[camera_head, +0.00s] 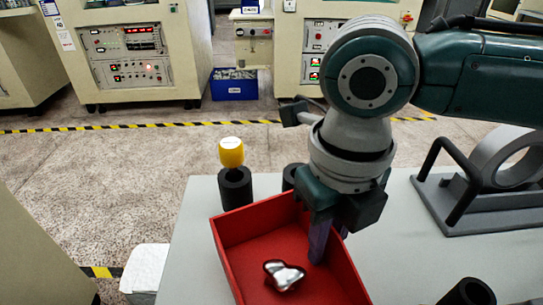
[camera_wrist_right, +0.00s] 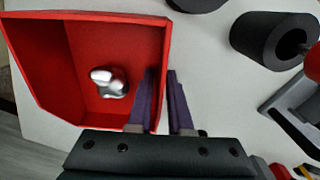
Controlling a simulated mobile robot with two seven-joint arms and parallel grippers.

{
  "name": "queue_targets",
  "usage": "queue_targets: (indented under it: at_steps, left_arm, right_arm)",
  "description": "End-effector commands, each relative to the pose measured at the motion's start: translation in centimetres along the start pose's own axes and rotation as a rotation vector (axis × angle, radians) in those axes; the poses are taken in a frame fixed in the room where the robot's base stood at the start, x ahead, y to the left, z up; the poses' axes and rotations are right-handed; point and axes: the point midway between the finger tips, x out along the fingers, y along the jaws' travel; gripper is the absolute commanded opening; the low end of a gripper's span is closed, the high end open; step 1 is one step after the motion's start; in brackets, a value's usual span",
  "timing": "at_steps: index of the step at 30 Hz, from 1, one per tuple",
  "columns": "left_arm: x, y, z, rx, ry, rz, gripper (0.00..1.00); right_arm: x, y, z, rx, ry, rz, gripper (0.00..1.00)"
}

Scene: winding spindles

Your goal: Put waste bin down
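The waste bin is an open red box (camera_head: 262,222) at the front left of the light grey table (camera_head: 420,262). It also fills the left of the right wrist view (camera_wrist_right: 120,32). A shiny silver lump (camera_head: 284,274) lies on its floor and shows in the wrist view (camera_wrist_right: 110,82). My right gripper (camera_head: 328,240) points down at the bin's right wall. In the wrist view its two purple fingers (camera_wrist_right: 164,100) are on either side of that wall, close together on it. Whether the bin's underside touches the table is hidden. My left gripper is out of view.
Another black cylinder (camera_head: 290,174) is partly hidden by my arm. A dark grey stand (camera_head: 485,215) is at right, a black cylinder (camera_head: 468,293) at front. Clear table lies right of the bin.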

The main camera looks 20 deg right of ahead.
Motion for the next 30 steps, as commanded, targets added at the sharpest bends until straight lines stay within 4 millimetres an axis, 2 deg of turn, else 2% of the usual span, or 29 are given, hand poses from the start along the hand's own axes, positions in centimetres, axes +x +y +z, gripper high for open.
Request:
queue_targets:
  at_steps: [1, 4, 11, 14, 17, 24, 30]
  left_arm:
    - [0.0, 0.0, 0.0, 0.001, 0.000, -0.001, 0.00]
    - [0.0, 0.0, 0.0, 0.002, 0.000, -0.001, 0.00]
    - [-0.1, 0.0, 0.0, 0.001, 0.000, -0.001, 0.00]
    - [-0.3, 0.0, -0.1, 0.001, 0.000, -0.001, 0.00]
    - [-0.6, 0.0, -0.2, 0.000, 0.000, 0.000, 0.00]
    - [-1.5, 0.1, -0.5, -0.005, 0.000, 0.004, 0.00]
    - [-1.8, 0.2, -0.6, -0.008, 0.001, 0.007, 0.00]
  right_arm:
    - [0.0, 0.0, 0.0, 0.000, 0.000, 0.000, 0.25]
    - [0.0, 0.0, 0.0, 0.000, 0.000, 0.000, 0.34]
    - [-0.1, 0.0, 0.0, 0.000, 0.000, 0.000, 0.34]
    - [-0.8, 0.0, 0.1, 0.001, -0.002, 0.001, 0.34]
    - [-2.4, 0.0, 0.1, 0.000, -0.004, 0.002, 0.34]
    - [-7.9, 0.0, 0.1, 0.000, -0.005, 0.002, 0.34]
    - [-11.2, 0.0, 0.1, 0.001, -0.002, 0.001, 0.34]
